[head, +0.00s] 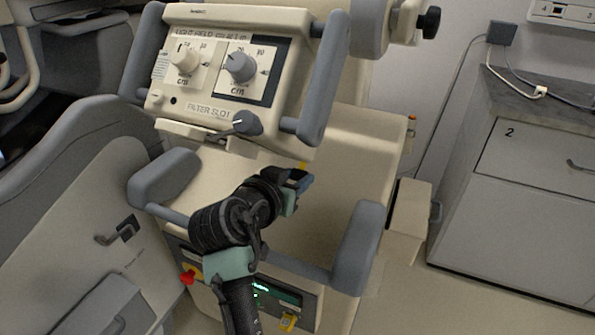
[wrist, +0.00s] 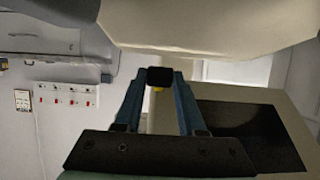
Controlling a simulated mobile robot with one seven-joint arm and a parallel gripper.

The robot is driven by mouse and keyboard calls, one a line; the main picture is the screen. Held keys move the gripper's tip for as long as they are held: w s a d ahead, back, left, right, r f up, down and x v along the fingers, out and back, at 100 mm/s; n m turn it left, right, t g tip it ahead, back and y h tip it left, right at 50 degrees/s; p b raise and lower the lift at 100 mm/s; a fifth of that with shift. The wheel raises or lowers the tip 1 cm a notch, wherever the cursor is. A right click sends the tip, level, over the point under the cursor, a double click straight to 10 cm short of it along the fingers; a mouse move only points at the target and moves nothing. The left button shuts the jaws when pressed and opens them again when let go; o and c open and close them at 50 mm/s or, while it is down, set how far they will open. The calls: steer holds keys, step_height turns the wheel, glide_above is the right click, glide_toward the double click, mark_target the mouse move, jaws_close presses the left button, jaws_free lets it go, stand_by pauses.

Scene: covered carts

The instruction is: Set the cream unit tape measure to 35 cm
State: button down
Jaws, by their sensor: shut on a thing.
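The cream unit (head: 225,65) is a boxy head with two dials, tilted over the cart, and its pale underside fills the top of the wrist view (wrist: 215,25). My gripper (head: 303,180) is just below its lower right edge. In the wrist view my blue fingers (wrist: 160,82) close on a small black end piece (wrist: 160,74). A bit of yellow tape (wrist: 157,89) shows beside that piece. A short yellow strip (head: 302,166) also shows above my fingertips in the head view. No scale marks or reading can be made out on the tape.
Grey handles (head: 322,75) flank the unit, and a grey lever (head: 240,124) sticks out below its dials.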

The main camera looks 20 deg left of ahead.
steer(key=s+f+b, duration=0.1)
steer(key=s+f, duration=0.5)
steer(key=shift+f+b, duration=0.25)
steer(key=shift+b, duration=0.15)
steer(key=shift+a, duration=0.1)
steer(key=shift+c, duration=2.4)
jaws_free()
steer(key=shift+r, duration=0.1)
steer(key=p+v, duration=0.2)
steer(key=v, duration=1.1)
steer(key=shift+p, duration=0.4)
steer(key=shift+w, duration=0.2)
